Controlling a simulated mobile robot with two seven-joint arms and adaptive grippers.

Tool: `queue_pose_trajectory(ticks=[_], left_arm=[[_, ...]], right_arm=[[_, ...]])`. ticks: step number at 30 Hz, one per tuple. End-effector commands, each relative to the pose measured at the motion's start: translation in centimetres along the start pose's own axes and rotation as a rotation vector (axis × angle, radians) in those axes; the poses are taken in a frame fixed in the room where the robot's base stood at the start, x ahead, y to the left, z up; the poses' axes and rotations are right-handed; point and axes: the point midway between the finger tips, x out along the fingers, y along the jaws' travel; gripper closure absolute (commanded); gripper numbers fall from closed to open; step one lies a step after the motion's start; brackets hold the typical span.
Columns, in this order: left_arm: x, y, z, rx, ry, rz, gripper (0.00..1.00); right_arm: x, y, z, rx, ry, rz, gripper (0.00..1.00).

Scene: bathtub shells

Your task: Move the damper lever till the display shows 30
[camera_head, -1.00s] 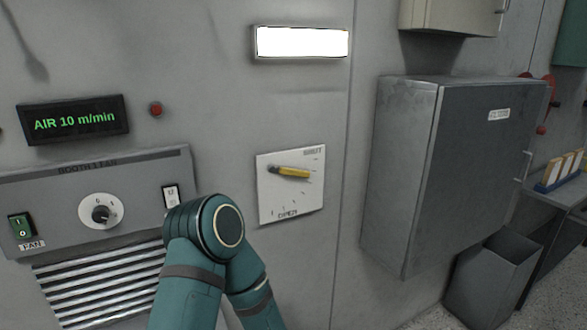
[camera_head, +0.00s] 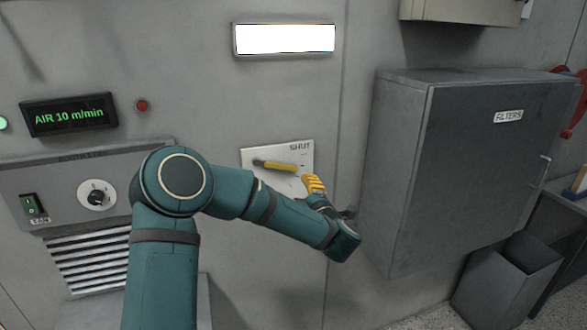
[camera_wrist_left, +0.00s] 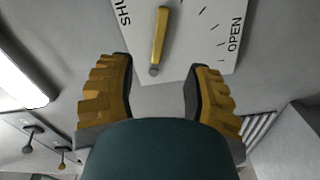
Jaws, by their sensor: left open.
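The yellow damper lever (camera_head: 280,166) sits on a white plate (camera_head: 249,154) on the grey wall, close to the SHUT mark. The lever also shows in the left wrist view (camera_wrist_left: 159,40), ahead of the fingers and between their lines, on the plate (camera_wrist_left: 205,30) marked OPEN at one side. The display (camera_head: 68,115) reads AIR 10 m/min in green. My left gripper (camera_head: 314,184) is at the plate's right edge, near the lever's free end; its yellow fingers (camera_wrist_left: 159,85) are apart with nothing between them. My arm hides the plate's lower part. My right gripper is not in view.
A grey FILTERS cabinet (camera_head: 400,170) juts out to the right of the plate, close to my left wrist. A fan panel (camera_head: 60,185) with a knob and switch is on the left. A bright lamp (camera_head: 285,39) is above; a grey bin (camera_head: 505,275) stands lower right.

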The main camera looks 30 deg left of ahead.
Motion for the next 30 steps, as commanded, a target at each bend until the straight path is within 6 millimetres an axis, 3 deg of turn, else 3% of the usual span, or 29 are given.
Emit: queue_pose_trajectory(ticks=[18,24,30], left_arm=[[10.7,-0.1,0.1,0.001,-0.002,0.0,0.5],[12.8,-0.1,0.1,0.002,-0.004,0.0,0.5],[13.3,-0.1,0.1,0.003,-0.004,0.001,0.5]], right_arm=[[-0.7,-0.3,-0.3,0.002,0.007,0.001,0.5],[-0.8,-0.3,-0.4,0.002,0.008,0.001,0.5],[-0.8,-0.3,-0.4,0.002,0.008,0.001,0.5]])
